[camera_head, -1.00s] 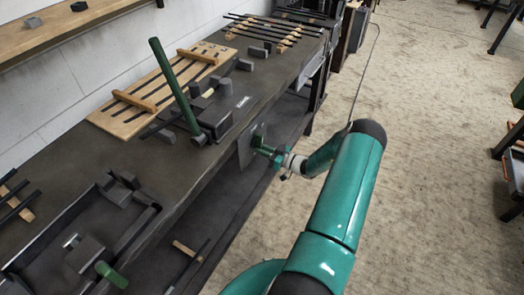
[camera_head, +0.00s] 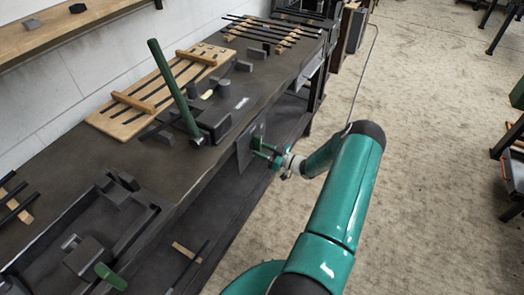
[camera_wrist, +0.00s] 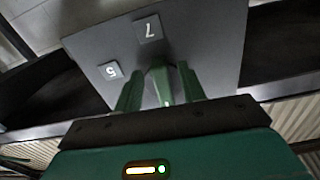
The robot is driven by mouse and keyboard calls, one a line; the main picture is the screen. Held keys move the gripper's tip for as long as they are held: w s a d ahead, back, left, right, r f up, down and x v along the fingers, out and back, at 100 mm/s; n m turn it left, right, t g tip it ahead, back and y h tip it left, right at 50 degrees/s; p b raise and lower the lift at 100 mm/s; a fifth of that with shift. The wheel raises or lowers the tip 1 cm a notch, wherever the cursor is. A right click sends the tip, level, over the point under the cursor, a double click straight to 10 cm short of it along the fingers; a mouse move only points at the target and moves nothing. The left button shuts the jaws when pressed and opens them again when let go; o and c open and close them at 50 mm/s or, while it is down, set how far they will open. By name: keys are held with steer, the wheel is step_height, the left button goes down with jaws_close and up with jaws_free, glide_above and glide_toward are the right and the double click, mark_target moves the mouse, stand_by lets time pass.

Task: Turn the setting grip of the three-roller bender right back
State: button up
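The three-roller bender (camera_head: 213,118) is a dark block on the bench with a long green lever (camera_head: 172,85) leaning up and left. Below it, a grey plate (camera_head: 243,152) hangs at the bench's front edge. The green setting grip (camera_wrist: 158,75) stands out from the plate, below the 7 label. My gripper (camera_wrist: 160,92) is at the plate, with one finger on each side of the grip. The fingers look spread, and contact with the grip is not clear. In the head view my gripper (camera_head: 267,152) also shows spread fingers.
A wooden slatted rack (camera_head: 140,100) lies behind the bender. Dark bars (camera_head: 265,32) lie at the bench's far end. A dark tray (camera_head: 85,235) with a green handle is at the near left.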

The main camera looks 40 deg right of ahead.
steer(key=v, duration=1.3)
steer(key=shift+s, duration=0.4)
steer(key=w+a+r+n+g+y, duration=0.1)
steer(key=w+a+r+g, duration=0.2)
steer(key=a+r+g, duration=0.65)
steer(key=w+a+r+n+g+y, duration=0.15)
steer(key=a+r+g, duration=0.25)
steer(key=a+r, duration=1)
steer(key=s+a+r+m+t+h, duration=0.2)
steer(key=s+a+r+m+h, duration=0.4)
steer(key=s+a+r, duration=0.9)
steer(key=a+h, duration=0.2)
steer(key=a, duration=0.1)
steer(key=shift+s+r+h, duration=0.25)
steer(key=shift+h, duration=0.1)
